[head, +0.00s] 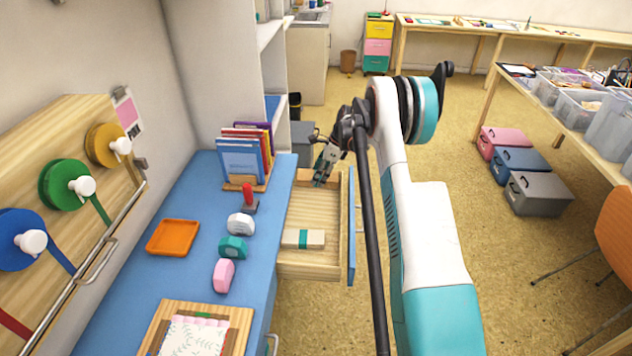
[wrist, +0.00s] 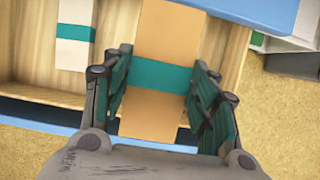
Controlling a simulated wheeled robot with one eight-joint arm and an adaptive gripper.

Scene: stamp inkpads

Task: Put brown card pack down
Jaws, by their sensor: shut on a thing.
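The brown card pack (wrist: 170,35) with a teal band lies between the two green finger pads of my gripper (wrist: 163,68) in the wrist view. My gripper is shut on it. In the head view my gripper (head: 322,176) is over the far part of the open wooden drawer (head: 310,268); the brown pack cannot be made out there. I cannot tell whether the pack touches the drawer floor. A pale card pack (head: 303,239) with a teal band lies in the near part of the drawer; it also shows in the wrist view (wrist: 75,35).
The blue desk (head: 190,285) left of the drawer holds an orange tray (head: 173,237), a red-handled stamp (head: 248,198), several small blocks and a row of books (head: 243,158). The blue drawer front (head: 351,228) stands right of my gripper. The drawer's middle looks free.

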